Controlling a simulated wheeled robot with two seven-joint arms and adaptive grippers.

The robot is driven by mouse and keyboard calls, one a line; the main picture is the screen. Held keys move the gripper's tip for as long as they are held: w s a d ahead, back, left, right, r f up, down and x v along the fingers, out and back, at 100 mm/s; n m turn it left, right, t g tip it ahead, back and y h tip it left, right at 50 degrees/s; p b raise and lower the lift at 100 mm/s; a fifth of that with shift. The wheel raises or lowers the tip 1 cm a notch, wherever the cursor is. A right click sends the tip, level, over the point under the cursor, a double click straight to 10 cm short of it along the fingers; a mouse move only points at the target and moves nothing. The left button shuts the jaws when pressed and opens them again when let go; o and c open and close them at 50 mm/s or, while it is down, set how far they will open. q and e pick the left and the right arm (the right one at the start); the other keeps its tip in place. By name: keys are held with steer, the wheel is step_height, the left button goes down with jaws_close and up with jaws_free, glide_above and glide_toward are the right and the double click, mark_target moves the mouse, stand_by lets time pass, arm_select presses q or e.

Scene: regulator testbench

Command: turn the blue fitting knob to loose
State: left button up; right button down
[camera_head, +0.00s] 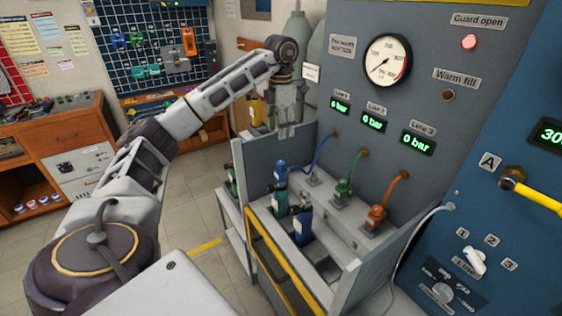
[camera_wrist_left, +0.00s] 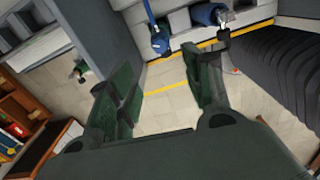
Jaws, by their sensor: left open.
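I cannot tell the knob's setting. My right gripper is not in view.
Green (camera_head: 342,196) and orange (camera_head: 375,220) fittings sit right of the blue one. A teal bottle-shaped unit (camera_head: 280,199) and a blue one (camera_head: 303,226) stand in front. The bench's grey side wall (camera_head: 238,165) and a gas cylinder (camera_head: 319,60) are near my left arm.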

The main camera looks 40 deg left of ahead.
mark_target(281, 162)
arm_select(q)
step_height(281, 162, down, 11)
steer(key=shift+f, duration=1.1)
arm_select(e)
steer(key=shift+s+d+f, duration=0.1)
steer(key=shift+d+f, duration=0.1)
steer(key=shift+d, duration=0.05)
arm_select(q)
steer(key=c, duration=1.1)
steer(key=shift+o, duration=0.2)
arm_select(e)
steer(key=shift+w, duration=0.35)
